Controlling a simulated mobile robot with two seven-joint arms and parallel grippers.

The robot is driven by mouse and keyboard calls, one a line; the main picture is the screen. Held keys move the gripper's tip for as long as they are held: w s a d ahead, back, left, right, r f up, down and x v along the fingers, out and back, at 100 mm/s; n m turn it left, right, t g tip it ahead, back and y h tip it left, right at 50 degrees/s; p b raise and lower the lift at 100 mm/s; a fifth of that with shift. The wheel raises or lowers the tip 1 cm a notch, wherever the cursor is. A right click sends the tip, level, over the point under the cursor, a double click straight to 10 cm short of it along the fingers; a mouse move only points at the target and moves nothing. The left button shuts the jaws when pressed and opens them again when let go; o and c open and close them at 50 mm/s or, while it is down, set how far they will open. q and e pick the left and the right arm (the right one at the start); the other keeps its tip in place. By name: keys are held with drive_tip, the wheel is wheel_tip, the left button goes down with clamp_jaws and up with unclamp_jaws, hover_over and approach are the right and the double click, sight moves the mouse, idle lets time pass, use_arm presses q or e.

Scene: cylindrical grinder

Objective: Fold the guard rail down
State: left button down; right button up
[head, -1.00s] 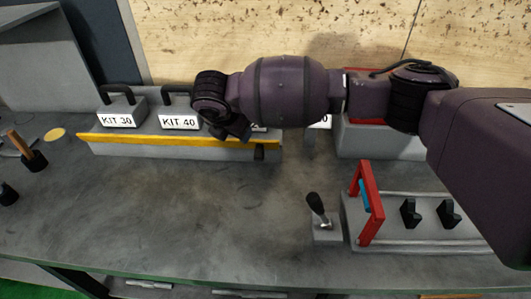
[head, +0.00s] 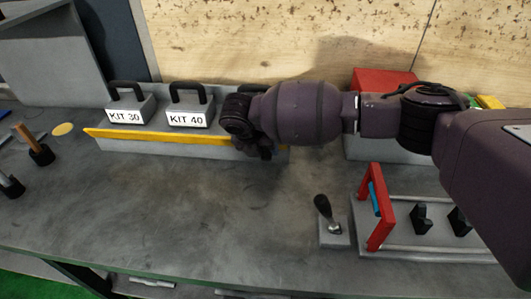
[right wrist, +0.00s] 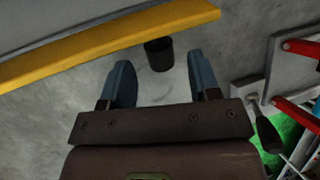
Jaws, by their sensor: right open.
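The yellow guard rail (head: 165,138) runs along the front of a grey rack on the bench, in front of the kit weights. In the right wrist view the rail (right wrist: 110,42) crosses the upper left at a slant. A short black grip (right wrist: 159,53) hangs by its lower edge. My right gripper (right wrist: 161,76) is open, with its two blue-grey fingers to the left and right of the black grip, apart from it. In the head view my right gripper (head: 262,152) is at the rail's right end and hides that end and the black grip. My left gripper is not in view.
Weights marked KIT 30 (head: 126,108) and KIT 40 (head: 188,110) stand behind the rail. A black-knobbed lever (head: 325,210) and a red frame (head: 377,205) on a grey fixture stand at the right. The bench (head: 190,200) before the rail is clear.

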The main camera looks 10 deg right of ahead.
sight(265, 152)
drive_tip(key=shift+x, duration=1.1)
drive_tip(key=shift+w+d+f, duration=0.1)
drive_tip(key=shift+d+f, duration=0.05)
drive_tip(key=shift+f, duration=0.2)
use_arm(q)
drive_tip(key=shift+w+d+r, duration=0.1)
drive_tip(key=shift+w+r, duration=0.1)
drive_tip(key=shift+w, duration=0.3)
use_arm(e)
drive_tip(key=c, duration=0.9)
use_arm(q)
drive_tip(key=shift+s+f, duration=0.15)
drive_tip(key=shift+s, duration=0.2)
